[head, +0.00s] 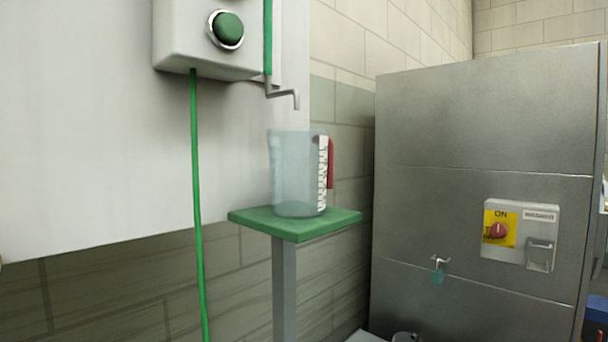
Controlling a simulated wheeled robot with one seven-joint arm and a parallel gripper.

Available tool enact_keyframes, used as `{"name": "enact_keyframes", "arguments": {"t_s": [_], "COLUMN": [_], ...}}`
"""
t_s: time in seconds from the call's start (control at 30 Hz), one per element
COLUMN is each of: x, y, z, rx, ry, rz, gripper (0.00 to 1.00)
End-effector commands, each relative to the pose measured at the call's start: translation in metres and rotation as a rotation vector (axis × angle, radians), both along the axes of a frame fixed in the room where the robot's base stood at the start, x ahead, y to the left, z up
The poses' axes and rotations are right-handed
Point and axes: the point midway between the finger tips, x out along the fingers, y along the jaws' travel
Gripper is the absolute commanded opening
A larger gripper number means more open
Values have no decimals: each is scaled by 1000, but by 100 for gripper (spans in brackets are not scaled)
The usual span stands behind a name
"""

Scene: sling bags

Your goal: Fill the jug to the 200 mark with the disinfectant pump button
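A clear jug (296,172) with a white graduated scale and a red handle stands upright on a small green shelf (285,226) on a grey post. No liquid level is clear inside it, and the scale's numbers are too small to read. A round green pump button (228,28) with a silver ring sits on the front of a pale grey box (180,45) at the top. A bent metal spout (284,94) on a green tube ends above the jug's mouth, apart from it. My gripper is not in view.
A steel cabinet (480,130) stands at the right with a red switch (498,230) on a yellow plate and a small hook with a teal tag (437,276). A green hose (197,200) hangs from the box. The space before the button looks clear.

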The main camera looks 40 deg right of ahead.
Motion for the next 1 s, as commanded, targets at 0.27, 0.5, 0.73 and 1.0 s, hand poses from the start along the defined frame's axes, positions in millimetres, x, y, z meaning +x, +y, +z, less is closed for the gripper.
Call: {"name": "enact_keyframes", "arguments": {"t_s": [0.27, 0.5, 0.73, 1.0], "x": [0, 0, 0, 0], "y": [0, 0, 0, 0], "z": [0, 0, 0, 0], "rx": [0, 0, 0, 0], "ry": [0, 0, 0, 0], "rz": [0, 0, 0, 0], "gripper": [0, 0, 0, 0]}}
